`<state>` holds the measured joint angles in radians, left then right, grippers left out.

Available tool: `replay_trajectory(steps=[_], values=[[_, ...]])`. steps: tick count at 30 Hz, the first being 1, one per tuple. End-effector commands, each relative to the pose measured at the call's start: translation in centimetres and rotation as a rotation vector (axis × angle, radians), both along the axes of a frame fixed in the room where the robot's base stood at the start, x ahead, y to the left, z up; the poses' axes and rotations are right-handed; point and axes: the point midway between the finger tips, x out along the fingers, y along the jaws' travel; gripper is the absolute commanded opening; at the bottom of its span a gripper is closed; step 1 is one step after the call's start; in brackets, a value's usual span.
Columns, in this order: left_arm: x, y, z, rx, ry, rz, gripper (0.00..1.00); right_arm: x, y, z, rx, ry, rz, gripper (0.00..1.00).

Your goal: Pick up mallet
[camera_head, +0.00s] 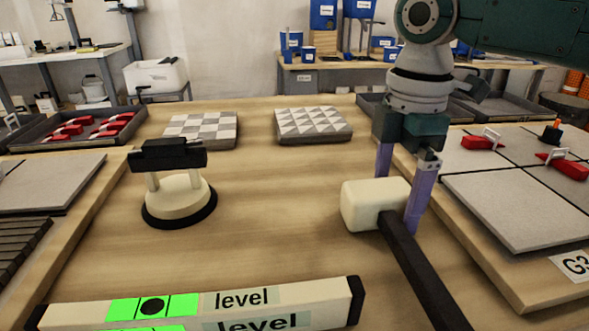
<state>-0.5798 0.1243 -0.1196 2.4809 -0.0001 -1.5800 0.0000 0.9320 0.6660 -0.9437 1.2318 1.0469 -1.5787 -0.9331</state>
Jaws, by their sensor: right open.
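The mallet has a cream block head (368,206) and a dark handle (424,275). It lies on the wooden table right of centre, its handle running toward the bottom edge. My right gripper (399,203) points down at the mallet with its two purple fingers apart. One finger goes down behind the head, and its tip is hidden. The other stands at the right end of the head, beside the handle. I cannot tell whether either finger touches the mallet. My left gripper is out of view.
A level (200,310) lies at the front. A suction cup tool (180,195) stands at left. Two patterned tiles (205,128) (312,124) lie farther back. Grey tiles (520,205) with red clips (483,142) lie on a raised board at right. The table's middle is clear.

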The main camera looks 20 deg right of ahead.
Motion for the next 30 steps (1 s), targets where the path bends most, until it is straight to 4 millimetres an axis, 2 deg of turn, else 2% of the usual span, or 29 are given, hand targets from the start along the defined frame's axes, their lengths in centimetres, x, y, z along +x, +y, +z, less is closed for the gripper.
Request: replay_trajectory(steps=[6,30], values=[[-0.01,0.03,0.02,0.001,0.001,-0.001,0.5,0.01,0.01,-0.04,0.0,-0.001,0.001,0.99],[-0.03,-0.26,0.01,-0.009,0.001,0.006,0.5,0.02,0.03,0.01,0.001,-0.001,0.001,0.09]])
